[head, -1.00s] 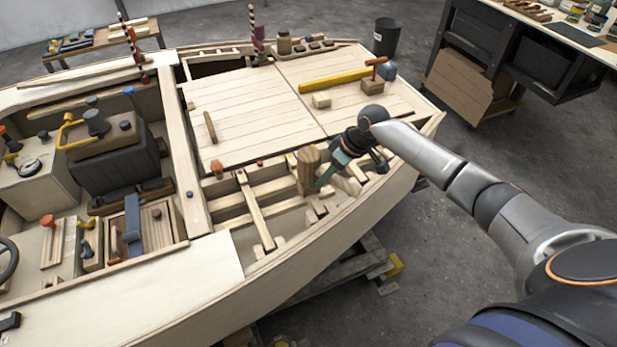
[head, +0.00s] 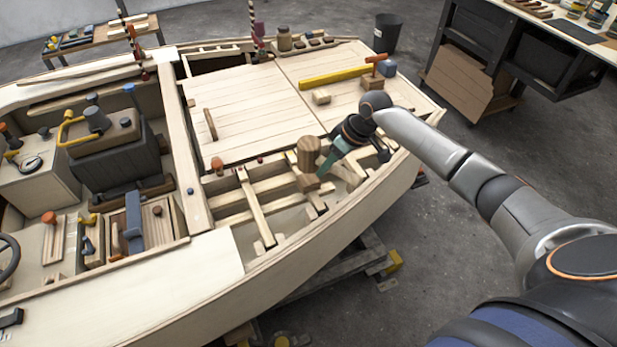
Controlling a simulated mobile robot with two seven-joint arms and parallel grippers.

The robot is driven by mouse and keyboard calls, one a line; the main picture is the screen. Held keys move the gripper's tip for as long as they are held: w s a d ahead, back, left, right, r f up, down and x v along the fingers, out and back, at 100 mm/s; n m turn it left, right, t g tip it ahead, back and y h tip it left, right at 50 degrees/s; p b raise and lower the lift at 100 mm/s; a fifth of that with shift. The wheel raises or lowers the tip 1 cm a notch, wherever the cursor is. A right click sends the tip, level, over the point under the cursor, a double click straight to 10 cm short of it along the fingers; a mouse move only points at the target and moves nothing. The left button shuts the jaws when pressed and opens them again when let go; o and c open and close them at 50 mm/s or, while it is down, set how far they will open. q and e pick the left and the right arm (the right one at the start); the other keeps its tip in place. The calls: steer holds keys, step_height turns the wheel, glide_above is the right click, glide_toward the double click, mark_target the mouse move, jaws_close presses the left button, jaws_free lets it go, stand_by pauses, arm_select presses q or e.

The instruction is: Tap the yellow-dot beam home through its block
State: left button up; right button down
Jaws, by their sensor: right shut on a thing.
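My right gripper (head: 319,176) comes in from the right over the open framed bay in the hull. Its teal fingers are shut on a brown wooden mallet, whose round head (head: 310,151) stands up beside the fingers; a squarish wooden piece (head: 308,183) shows just below. Whether that piece is part of the mallet is unclear. Several pale beams lie in the bay, among them a long one (head: 256,208) running toward the near side. I cannot make out a yellow dot on any beam, nor tell which block belongs to it. My left gripper is not in view.
Planked deck panels (head: 250,110) lie behind the bay, with a yellow bar (head: 335,78), a small pale block (head: 321,97) and a blue-headed tool (head: 387,68) on top. The hull's near rim (head: 350,206) edges the bay. A dark console (head: 118,150) stands at left.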

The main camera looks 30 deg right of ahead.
steer(key=shift+f, duration=0.15)
steer(key=shift+f+p, duration=0.35)
steer(key=shift+f, duration=0.4)
steer(key=shift+w+r+b, duration=0.1)
steer(key=shift+r+b, duration=0.15)
steer(key=shift+b, duration=0.1)
steer(key=shift+r, duration=0.55)
